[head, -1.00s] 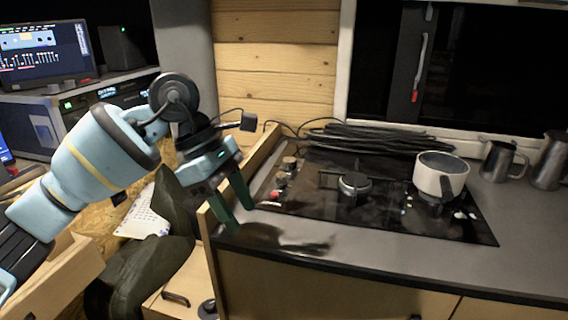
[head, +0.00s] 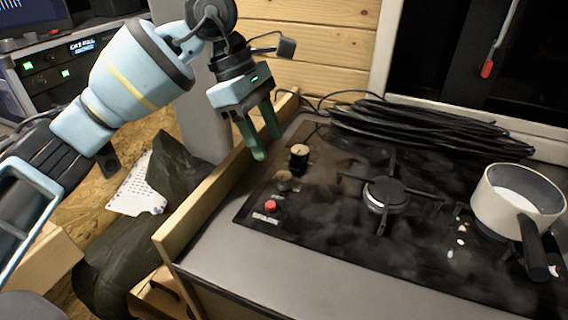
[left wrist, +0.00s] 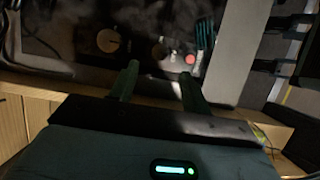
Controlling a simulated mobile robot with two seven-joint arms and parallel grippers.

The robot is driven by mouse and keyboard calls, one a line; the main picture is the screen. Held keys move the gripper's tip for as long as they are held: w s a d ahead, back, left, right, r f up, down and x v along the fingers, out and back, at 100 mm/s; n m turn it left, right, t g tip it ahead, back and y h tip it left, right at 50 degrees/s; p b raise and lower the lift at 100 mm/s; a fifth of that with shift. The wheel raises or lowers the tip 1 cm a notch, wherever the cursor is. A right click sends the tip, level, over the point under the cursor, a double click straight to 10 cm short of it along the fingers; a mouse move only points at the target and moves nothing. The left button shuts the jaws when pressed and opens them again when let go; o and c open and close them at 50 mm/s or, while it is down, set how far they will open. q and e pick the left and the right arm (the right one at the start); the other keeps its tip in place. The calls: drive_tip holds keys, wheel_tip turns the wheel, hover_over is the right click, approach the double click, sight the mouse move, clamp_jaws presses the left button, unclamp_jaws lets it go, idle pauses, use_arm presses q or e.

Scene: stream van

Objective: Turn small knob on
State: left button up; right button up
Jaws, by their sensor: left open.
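The black glass stove (head: 330,222) has a column of controls along its left edge. A larger knob with a pale top (head: 299,156) is at the back, a smaller dark knob (head: 284,183) is in front of it, and a red control (head: 271,206) is nearest. The left wrist view shows the larger knob (left wrist: 108,41), the small knob (left wrist: 158,53) and the red control (left wrist: 190,59). My left gripper (head: 267,146) is open and empty, left of the larger knob and above the counter's wooden edge. In the left wrist view its fingertips (left wrist: 160,72) point toward the small knob, apart from it.
A white pot (head: 515,202) with a dark handle stands on the right burner. A bare burner (head: 386,194) is nearer the knobs. Coiled black cable (head: 420,130) lies behind the stove. A raised wooden edge (head: 205,205) borders the counter's left side. The front counter strip is clear.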

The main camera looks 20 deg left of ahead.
sight(283, 174)
use_arm(q)
drive_tip(key=shift+x, duration=3.85)
drive_tip(key=c, duration=1)
